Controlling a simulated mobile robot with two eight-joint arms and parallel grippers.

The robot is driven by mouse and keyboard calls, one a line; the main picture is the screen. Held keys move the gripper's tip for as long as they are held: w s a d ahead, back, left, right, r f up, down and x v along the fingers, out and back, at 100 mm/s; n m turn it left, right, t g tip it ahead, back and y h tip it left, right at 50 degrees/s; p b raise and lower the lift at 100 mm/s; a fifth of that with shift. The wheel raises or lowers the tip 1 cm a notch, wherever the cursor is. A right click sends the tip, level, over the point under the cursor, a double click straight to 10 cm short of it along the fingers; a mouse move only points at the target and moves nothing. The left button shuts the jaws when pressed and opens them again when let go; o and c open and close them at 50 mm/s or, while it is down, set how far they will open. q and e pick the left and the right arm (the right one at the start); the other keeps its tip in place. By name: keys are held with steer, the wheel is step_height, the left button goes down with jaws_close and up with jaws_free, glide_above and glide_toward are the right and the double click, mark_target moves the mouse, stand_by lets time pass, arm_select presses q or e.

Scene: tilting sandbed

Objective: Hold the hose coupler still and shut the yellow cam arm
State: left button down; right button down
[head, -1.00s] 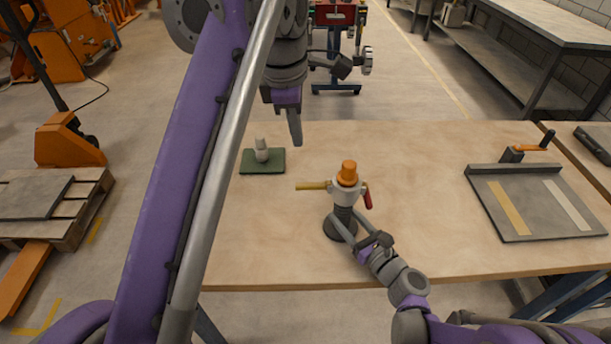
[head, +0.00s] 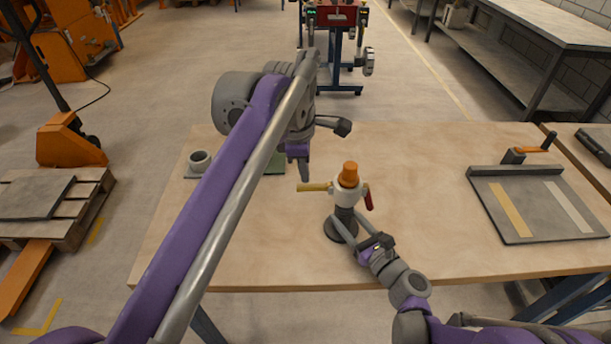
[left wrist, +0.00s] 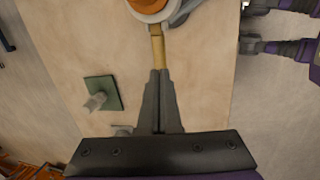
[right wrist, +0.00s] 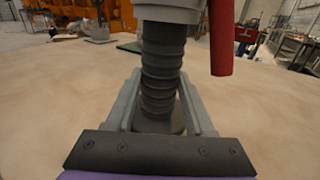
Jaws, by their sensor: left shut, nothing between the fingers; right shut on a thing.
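The hose coupler (head: 346,195) is a pale grey body with an orange plug (head: 349,173) on top. It stands upright on a ribbed dark hose (right wrist: 160,68) above a round base. The yellow cam arm (head: 313,187) sticks out level to the left; it also shows in the left wrist view (left wrist: 158,50). The red cam arm (head: 368,199) hangs down at the right. My right gripper (head: 349,216) is shut around the ribbed hose below the coupler body. My left gripper (head: 306,179) is shut and empty, its tips close to the yellow arm's outer end; contact is unclear.
A green mat (left wrist: 103,92) with a pale fitting (left wrist: 96,101) lies left of the coupler, mostly behind my left arm in the head view. A grey ring (head: 200,159) stands at the table's left. A grey tray (head: 540,205) lies at the right. The table between is clear.

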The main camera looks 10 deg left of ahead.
mark_target(301, 188)
arm_select(q)
steer(key=shift+x, duration=1.2)
steer(key=shift+a+f, duration=0.1)
steer(key=shift+a, duration=0.05)
steer(key=shift+a+f+h, duration=0.25)
steer(key=shift+f+h, duration=0.15)
steer(key=shift+h, duration=0.6)
steer(key=f+h, duration=0.2)
steer(key=h, duration=0.1)
steer(key=shift+a+n+t, duration=0.25)
steer(key=shift+n+t, duration=0.05)
steer(key=h, duration=0.1)
steer(key=f+h, duration=0.1)
steer(key=h, duration=0.1)
steer(key=shift+f, duration=0.25)
steer(key=h, duration=0.1)
steer(key=f+h, duration=0.1)
steer(key=h, duration=0.1)
steer(key=shift+d+f+n+t, duration=0.25)
steer(key=shift+d+n+t, duration=0.05)
steer(key=shift+d, duration=0.05)
steer(key=shift+r, duration=0.1)
